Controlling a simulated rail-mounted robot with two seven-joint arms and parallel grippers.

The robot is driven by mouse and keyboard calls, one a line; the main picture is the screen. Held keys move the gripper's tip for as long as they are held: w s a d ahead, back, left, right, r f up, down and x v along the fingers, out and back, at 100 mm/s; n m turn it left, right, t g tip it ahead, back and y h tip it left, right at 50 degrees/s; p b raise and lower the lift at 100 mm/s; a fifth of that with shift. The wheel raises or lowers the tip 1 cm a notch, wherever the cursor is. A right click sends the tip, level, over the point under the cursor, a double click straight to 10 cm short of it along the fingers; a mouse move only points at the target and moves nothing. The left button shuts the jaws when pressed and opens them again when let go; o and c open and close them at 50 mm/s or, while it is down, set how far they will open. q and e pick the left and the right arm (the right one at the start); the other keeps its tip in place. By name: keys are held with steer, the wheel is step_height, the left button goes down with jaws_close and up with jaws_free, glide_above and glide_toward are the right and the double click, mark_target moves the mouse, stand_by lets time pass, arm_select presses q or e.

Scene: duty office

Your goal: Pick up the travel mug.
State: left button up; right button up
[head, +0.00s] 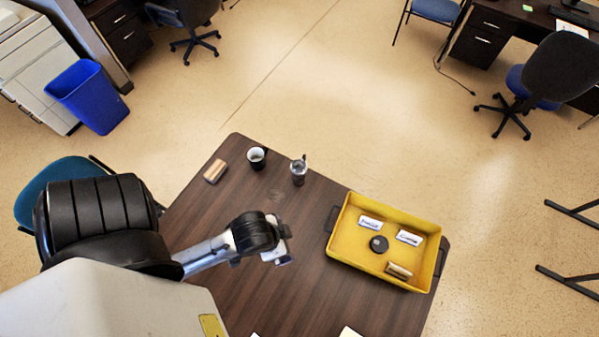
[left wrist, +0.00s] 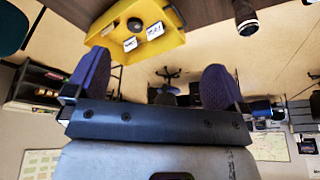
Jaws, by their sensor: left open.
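The travel mug (head: 299,172) is a grey, upright cup with a dark top, standing near the far edge of the brown table. My left gripper (head: 283,252) is over the table, nearer the front than the mug and apart from it. The left wrist view shows its two fingers (left wrist: 156,80) wide apart with nothing between them. A dark cylindrical thing (left wrist: 246,18) at the top of that view may be the travel mug; it is partly cut off. My right gripper is not in view.
A black mug (head: 256,158) and a tan block-like item (head: 215,171) stand left of the travel mug. A yellow tray (head: 340,246) holding several small items is on the right; it also shows in the left wrist view (left wrist: 170,42). The table's middle (head: 307,215) is clear.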

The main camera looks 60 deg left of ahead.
arm_select(q)
steer(key=w+a+f+m+t+y+b, duration=0.15)
steer(key=w+a+b, duration=0.25)
steer(key=w+b, duration=0.4)
steer(key=w+a+r+m+t+y+b, duration=0.1)
steer(key=w+a+m+t+b, duration=0.2)
steer(key=w+b, duration=0.6)
steer(key=w+a+f+m+t+y+b, duration=0.15)
steer(key=w+a+b, duration=0.35)
steer(key=w, duration=0.6)
steer(key=n+g+b, duration=0.4)
steer(key=n+g, duration=0.2)
steer(key=g, duration=0.2)
glide_above(300, 166)
step_height(300, 166, down, 12)
steer(key=f+n+h, duration=0.1)
steer(key=f, duration=0.3)
steer(key=d+f+n+g+h, duration=0.1)
steer(key=f+n, duration=0.1)
steer(key=f, duration=0.2)
steer(key=s+d+f+n+h+b, duration=0.1)
steer(key=f+n, duration=0.1)
steer(key=f, duration=0.3)
steer(key=shift+g+h, duration=0.3)
steer(key=shift+h, duration=0.1)
steer(key=shift+f+b, duration=0.45)
steer(key=shift+f, duration=1.85)
